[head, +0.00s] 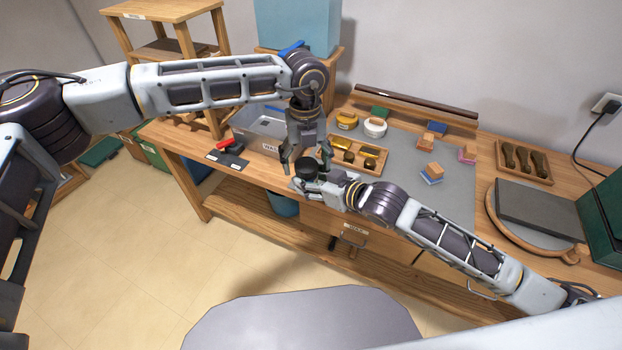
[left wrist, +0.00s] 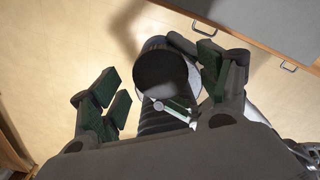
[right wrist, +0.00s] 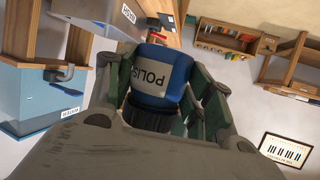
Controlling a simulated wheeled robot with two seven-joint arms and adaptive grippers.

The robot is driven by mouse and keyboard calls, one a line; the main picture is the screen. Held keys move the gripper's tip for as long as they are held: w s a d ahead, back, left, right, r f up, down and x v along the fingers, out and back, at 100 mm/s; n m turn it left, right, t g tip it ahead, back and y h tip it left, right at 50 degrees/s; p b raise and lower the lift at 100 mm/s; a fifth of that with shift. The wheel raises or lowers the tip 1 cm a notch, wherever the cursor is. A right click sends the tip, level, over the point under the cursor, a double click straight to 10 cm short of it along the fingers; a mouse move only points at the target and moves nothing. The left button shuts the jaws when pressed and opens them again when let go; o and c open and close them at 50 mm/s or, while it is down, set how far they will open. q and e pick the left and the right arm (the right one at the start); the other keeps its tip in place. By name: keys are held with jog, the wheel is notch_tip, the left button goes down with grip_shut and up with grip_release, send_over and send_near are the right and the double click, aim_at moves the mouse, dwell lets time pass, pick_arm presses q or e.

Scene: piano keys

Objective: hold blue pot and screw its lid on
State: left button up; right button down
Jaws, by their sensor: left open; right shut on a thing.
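The blue pot (right wrist: 160,72), labelled POLISH, is held between my right gripper's green-padded fingers (right wrist: 165,82). A dark ribbed lid (right wrist: 152,118) sits against its top end; I cannot tell how tightly it is seated. In the head view the lid (head: 308,168) shows as a black disc at the bench's front edge, above my right gripper (head: 312,187), with the pot mostly hidden. My left gripper (head: 304,152) points down just above the lid. In the left wrist view its open fingers (left wrist: 163,88) stand on either side of the round lid (left wrist: 162,72), with gaps on both sides.
The wooden bench (head: 230,178) lies behind the grippers. A grey bin (head: 262,122), a tray of gold pieces (head: 358,158) and a white round jar (head: 375,127) stand close by. Small blocks (head: 432,170) lie on the grey mat (head: 400,185). The floor in front is clear.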

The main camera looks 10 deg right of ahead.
pick_arm(q)
jog(key=shift+n, duration=0.9)
notch_tip(320, 180, up, 8)
jog(key=shift+r, duration=0.1)
jog(key=shift+s+d+f+g+h, duration=0.2)
jog(key=shift+d+g+h, duration=0.15)
jog(key=shift+d, duration=0.2)
jog(key=shift+s+d+f+g+h, duration=0.25)
jog(key=shift+d+h, duration=0.1)
jog(key=shift+d, duration=0.15)
jog(key=shift+w+d+r+g+h, duration=1.25)
jog(key=shift+d+g+h, duration=1.55)
jog(key=shift+h, duration=2.6)
jog(key=w+a+f+n+t+h, duration=0.1)
jog(key=w+a+n+t+h, duration=0.15)
jog(key=w+h, duration=0.2)
jog(key=w+a+f+n+t+h, duration=0.1)
jog(key=w+a+n+t+h, duration=0.1)
jog(key=w+a+t+h, duration=0.3)
jog(key=w+a+f+n+t+y, duration=0.3)
jog(key=w+a+f+n+t, duration=0.2)
jog(key=a, duration=0.5)
jog(key=w+a+f+n+t+y, duration=0.4)
jog(key=a+f+n+t, duration=0.4)
jog(key=f, duration=0.4)
jog(key=w+a+t, duration=0.1)
jog(key=a, duration=0.1)
jog(key=shift+w+a+f+t, duration=0.25)
jog(key=shift+w+a+t, duration=0.05)
jog(key=shift+w+t, duration=0.05)
